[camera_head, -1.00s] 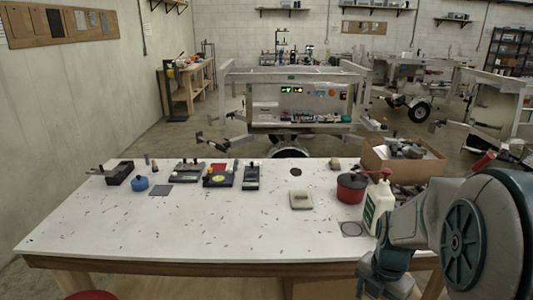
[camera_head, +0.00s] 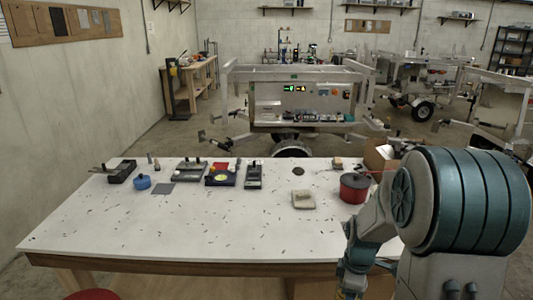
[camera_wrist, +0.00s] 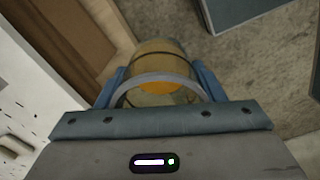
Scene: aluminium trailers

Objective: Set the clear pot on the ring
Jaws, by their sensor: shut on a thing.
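In the wrist view, my gripper (camera_wrist: 160,88) is shut on the clear pot (camera_wrist: 158,50), a rounded see-through vessel with a yellow-orange patch inside. Its blue fingers lie on both sides of it, and a pale curved band crosses the pot's near side. The pot is held over or beside the floor, off the table's edge. In the head view my arm hides the pot and most of the gripper. I cannot make out the ring for certain; the right front of the table is behind my arm.
A dark round spot (camera_head: 297,170) lies near the back edge. A cardboard box (camera_head: 378,158) is behind.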

